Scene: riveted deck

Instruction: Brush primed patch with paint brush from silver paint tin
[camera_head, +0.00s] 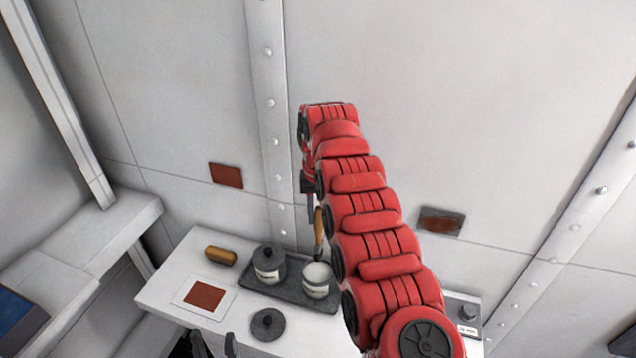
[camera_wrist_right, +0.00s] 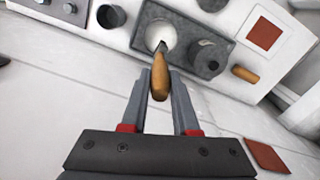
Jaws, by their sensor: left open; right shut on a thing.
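My right gripper (camera_head: 311,208) is shut on the wooden handle of the paint brush (camera_head: 318,228). The brush hangs bristles-down over an open tin (camera_head: 316,288) with pale contents. In the right wrist view the brush (camera_wrist_right: 160,78) points at the open tin (camera_wrist_right: 152,36); I cannot tell whether its tip touches the paint. A closed tin (camera_head: 268,270) with a dark lid stands to the left. Red-brown patches are on the wall at left (camera_head: 226,174) and right (camera_head: 441,221); the right one looks darker and blotchy. My left gripper (camera_head: 213,346) is open and empty at the bottom edge.
Both tins stand on a dark tray (camera_head: 287,292) on a white bench (camera_head: 168,290). A riveted strip (camera_head: 271,110) runs up the wall.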

